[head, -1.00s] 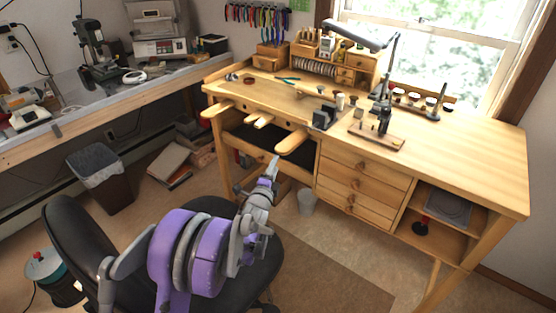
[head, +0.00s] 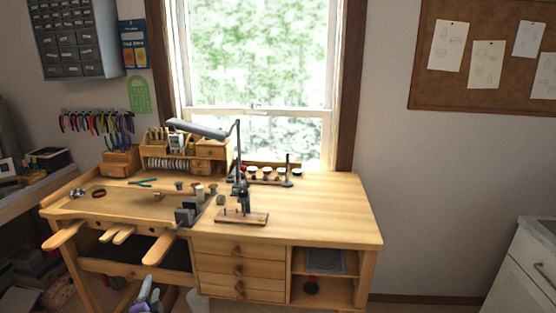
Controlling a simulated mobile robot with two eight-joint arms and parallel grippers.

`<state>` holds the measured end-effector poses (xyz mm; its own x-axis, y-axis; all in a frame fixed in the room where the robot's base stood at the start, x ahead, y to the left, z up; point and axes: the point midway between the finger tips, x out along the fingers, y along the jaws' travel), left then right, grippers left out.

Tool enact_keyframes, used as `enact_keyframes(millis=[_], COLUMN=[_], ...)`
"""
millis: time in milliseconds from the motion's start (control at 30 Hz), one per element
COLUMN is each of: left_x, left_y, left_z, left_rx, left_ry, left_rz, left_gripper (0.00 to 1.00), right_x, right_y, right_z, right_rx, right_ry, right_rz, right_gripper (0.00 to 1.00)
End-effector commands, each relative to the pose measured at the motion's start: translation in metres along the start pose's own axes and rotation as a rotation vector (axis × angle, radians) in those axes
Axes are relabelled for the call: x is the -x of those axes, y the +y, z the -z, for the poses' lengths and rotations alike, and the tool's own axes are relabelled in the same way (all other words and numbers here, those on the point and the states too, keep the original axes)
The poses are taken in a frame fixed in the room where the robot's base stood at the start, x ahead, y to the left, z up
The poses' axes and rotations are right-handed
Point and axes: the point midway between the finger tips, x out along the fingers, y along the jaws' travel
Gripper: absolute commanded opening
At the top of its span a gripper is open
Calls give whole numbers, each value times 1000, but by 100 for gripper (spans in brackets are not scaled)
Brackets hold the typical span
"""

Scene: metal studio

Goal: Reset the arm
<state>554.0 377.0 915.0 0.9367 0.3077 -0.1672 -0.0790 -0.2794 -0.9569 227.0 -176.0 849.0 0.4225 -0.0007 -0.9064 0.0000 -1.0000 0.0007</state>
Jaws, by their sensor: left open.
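My left gripper (head: 149,289) shows only in part at the bottom edge of the head view, left of centre. It is grey with purple arm parts below it. It is open, with nothing seen between its fingers. It is in front of and below the front edge of the wooden workbench (head: 320,215), near a wooden peg (head: 158,250) that juts out from the bench. The rest of my left arm is cut off by the frame. My right gripper is not in view.
On the bench stand a lamp (head: 198,129), a small tool stand (head: 243,214) and a small vise (head: 187,212). The bench top's right part is clear. A white cabinet (head: 522,270) stands at the lower right, with open space between it and the bench.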

Motion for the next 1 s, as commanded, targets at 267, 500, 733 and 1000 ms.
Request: enact_keyframes(millis=[267, 500, 733, 1000], left_x=[117, 238, 328, 355], left_y=[1, 30, 58, 68], left_z=[56, 79, 81, 79], left_rx=[456, 789, 978, 1028], left_ry=[-121, -322, -521, -596], left_rz=[-337, -607, -774, -819], left_gripper=[49, 49, 49, 49], right_x=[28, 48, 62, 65], right_y=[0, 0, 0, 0], right_z=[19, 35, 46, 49], right_rx=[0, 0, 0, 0], right_ry=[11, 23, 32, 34], right_rz=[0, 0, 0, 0], right_gripper=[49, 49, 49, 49])
